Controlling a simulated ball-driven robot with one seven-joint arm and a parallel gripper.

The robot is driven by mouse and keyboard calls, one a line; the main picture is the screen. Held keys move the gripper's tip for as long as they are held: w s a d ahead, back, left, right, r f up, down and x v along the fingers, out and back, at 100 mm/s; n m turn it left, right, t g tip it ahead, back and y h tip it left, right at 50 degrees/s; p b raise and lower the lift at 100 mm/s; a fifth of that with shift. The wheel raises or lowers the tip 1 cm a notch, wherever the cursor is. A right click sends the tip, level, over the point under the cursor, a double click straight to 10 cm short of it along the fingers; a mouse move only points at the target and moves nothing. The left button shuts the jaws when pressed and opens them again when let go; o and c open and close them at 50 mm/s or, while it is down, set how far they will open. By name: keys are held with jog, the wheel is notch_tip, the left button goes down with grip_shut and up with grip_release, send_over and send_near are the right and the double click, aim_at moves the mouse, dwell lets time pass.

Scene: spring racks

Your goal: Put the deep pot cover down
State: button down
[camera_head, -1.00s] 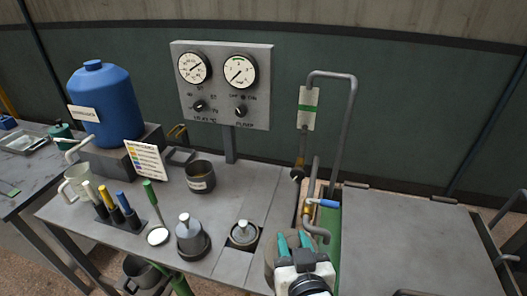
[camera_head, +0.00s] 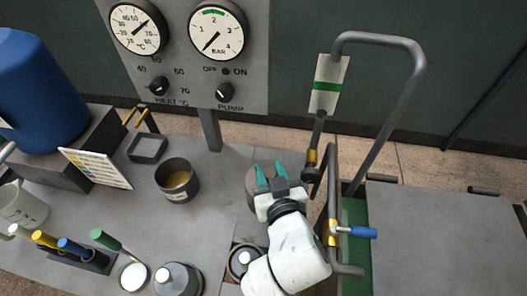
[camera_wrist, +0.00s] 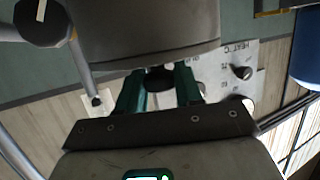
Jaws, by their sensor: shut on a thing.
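The deep pot cover (camera_head: 253,186) is a grey round lid, partly hidden behind my gripper in the head view. My gripper (camera_head: 271,173) has green fingers and is shut on the cover's knob. In the wrist view the cover (camera_wrist: 150,32) fills the top middle, with its dark knob (camera_wrist: 159,78) between the fingers. The cover appears held up over the right part of the bench; its exact height and underside are hidden. An open dark pot (camera_head: 176,182) with yellowish contents stands left of the gripper.
Knobbed round objects stand near the front, one grey (camera_head: 178,280) and one in a recess (camera_head: 243,262). A pipe with a blue-handled valve (camera_head: 361,232) rises close on the right. A gauge panel (camera_head: 183,60) stands behind. Bare bench (camera_head: 150,225) lies left.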

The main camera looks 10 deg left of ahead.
jog(key=shift+w+a+f, duration=0.1)
jog(key=shift+w+f, duration=0.2)
jog(key=shift+f, duration=0.05)
notch_tip(320, 180, down, 6)
jog(key=b, duration=0.5)
jog(key=shift+f+b, duration=0.2)
jog(key=shift+b, duration=0.15)
jog(key=shift+f+b, duration=0.55)
jog(key=shift+f, duration=0.05)
jog(key=c, duration=1.1)
grip_release()
jog(key=shift+r, duration=0.1)
jog(key=o, duration=0.4)
jog(key=shift+s, duration=0.1)
jog(key=shift+o, duration=0.2)
